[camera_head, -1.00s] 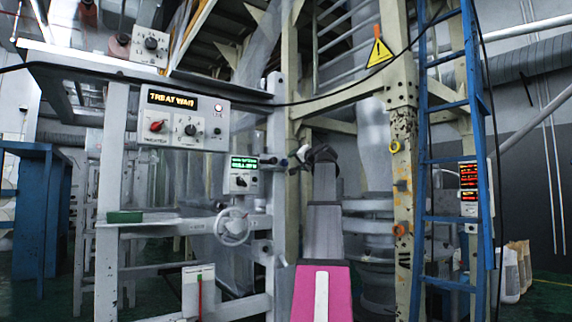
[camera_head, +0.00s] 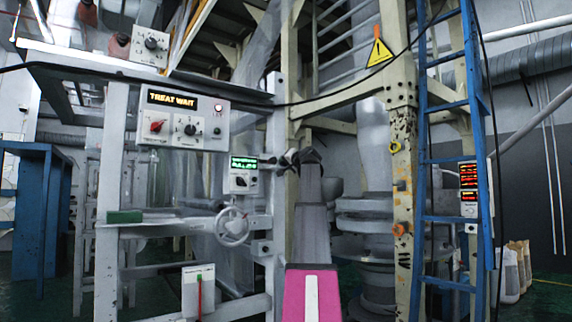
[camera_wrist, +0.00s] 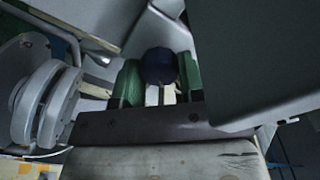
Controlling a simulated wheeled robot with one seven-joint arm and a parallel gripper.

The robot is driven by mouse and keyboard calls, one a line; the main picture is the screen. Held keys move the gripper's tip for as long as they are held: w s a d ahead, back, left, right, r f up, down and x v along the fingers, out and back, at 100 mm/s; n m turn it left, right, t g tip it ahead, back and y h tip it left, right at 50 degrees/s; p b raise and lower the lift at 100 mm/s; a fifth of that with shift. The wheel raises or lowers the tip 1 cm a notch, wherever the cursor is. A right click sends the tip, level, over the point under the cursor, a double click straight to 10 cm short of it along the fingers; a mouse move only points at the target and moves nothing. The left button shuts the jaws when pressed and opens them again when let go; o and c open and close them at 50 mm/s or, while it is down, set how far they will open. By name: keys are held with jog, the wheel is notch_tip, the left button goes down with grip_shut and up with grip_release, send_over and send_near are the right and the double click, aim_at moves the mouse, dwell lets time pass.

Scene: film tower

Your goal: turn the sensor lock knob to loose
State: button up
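In the wrist view a dark round knob (camera_wrist: 160,66) sits between the two green finger pads of my gripper (camera_wrist: 160,76), near the tips. It fills most of the gap; whether the pads press on it I cannot tell. It looks to be the knob on the pale frame post, whose side my gripper (camera_head: 286,159) reaches from the right in the head view. There the gripper and wrist largely cover it. No loose or lock marking is readable.
A small box with a green display (camera_head: 243,164) and a handwheel (camera_head: 233,227) are left of my gripper. A control panel (camera_head: 186,122) with a red knob hangs above left. A beige column (camera_head: 402,160) and a blue ladder (camera_head: 448,160) stand to the right.

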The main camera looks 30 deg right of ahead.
jog(key=shift+n, duration=0.3)
jog(key=shift+f+n+y, duration=0.1)
jog(key=shift+n+y, duration=0.2)
jog(key=shift+n, duration=8.6)
jog(key=shift+t, duration=0.3)
jog(key=shift+a, duration=0.1)
jog(key=o, duration=0.9)
